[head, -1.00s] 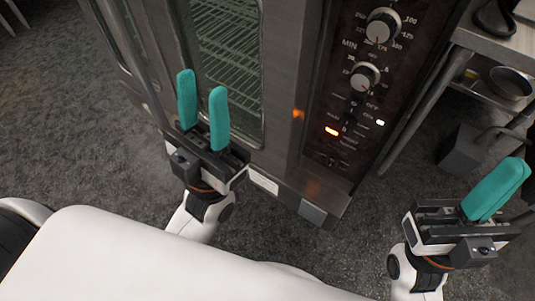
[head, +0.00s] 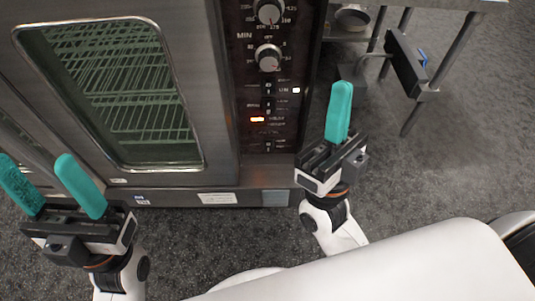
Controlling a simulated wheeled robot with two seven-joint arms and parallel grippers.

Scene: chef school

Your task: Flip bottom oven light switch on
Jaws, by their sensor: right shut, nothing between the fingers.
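The oven (head: 220,125) stands ahead, with a dark control panel (head: 290,60) on the right of its door. Small switches sit low on the panel, one at the upper end of the row (head: 268,88) and one near the bottom (head: 268,146). Their labels are too small to read surely, and I cannot tell their positions. My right gripper (head: 339,100) is shut and empty, its teal fingers upright just right of the panel's lower part, apart from the switches. My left gripper (head: 38,180) is open and empty at the lower left, in front of the oven.
Two round knobs (head: 269,58) are above the switches. An orange lamp (head: 257,119) and a white lamp (head: 296,90) glow on the panel. A metal table (head: 440,5) with legs stands at the right. The grey floor (head: 460,160) there is largely clear.

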